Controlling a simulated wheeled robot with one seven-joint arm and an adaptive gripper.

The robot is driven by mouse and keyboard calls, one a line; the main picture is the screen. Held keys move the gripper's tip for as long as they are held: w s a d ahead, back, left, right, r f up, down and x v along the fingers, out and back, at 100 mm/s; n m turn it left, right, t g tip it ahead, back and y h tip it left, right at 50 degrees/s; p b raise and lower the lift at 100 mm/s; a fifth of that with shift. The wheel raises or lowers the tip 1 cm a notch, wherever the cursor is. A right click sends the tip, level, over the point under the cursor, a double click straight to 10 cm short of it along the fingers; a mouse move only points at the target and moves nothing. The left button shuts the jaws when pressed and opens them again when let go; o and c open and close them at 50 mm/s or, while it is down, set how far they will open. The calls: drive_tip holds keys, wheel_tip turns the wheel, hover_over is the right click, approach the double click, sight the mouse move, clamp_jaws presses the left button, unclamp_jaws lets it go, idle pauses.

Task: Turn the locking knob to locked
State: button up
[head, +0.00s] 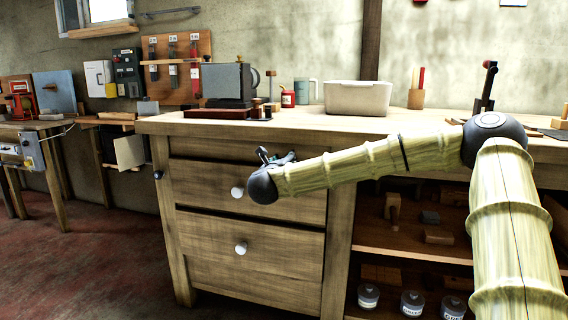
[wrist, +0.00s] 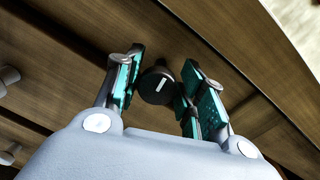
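The locking knob (wrist: 156,86) is a dark round knob with a short white mark on its face, in the wrist view. It sits on the brown wooden front of the workbench. My gripper (wrist: 162,88) has its teal-padded fingers on either side of the knob, spread apart. The left finger seems to stand slightly off it; whether the right finger touches it I cannot tell. In the head view my gripper (head: 274,156) is in front of the upper drawer, and my wrist hides the knob there.
The workbench (head: 210,128) has drawers with white knobs (head: 237,192) and open shelves at right. A dark knob (head: 158,175) is on the bench's left side. Floor at left is free.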

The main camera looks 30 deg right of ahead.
drive_tip(key=shift+o, duration=0.4)
drive_tip(key=shift+a, duration=0.1)
drive_tip(key=shift+s+a, duration=0.3)
drive_tip(key=shift+a, duration=0.1)
drive_tip(key=v, duration=1.1)
drive_tip(key=shift+d, duration=0.1)
